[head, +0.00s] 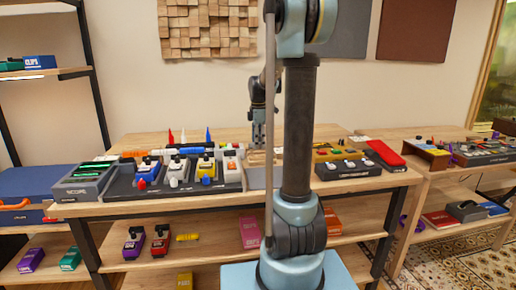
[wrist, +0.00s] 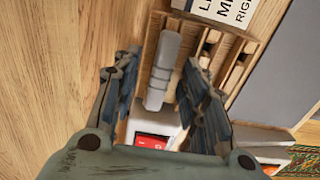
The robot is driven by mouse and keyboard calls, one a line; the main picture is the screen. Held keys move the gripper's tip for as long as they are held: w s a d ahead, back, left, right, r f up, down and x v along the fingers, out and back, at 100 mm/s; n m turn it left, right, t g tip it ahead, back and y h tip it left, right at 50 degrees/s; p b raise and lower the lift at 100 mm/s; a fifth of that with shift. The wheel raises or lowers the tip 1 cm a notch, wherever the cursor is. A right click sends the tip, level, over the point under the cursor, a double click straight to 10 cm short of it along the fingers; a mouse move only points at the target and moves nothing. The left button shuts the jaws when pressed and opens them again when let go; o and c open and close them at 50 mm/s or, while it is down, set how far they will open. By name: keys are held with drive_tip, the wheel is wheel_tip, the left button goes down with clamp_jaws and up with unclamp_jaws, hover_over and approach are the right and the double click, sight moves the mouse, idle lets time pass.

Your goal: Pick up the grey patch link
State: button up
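The grey patch link (wrist: 163,70) is a short grey bar with a raised band around its middle, seen in the wrist view. It lies along a slot of a wooden rack (wrist: 252,47), at the rack's left side. My gripper (wrist: 161,62) is open, with one dark finger on each side of the link and a gap to both. I cannot tell how far the fingertips are above it. In the head view my gripper (head: 258,140) points down over the table; the link cannot be made out there.
A white label (wrist: 228,10) is beside the rack's slots. A pedal board (head: 125,188) stands left of my gripper, with coloured cones behind it. Bare wood (wrist: 50,70) lies left of the rack.

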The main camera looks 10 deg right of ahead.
drive_tip(key=shift+f, duration=0.2)
idle(0.5)
clamp_jaws()
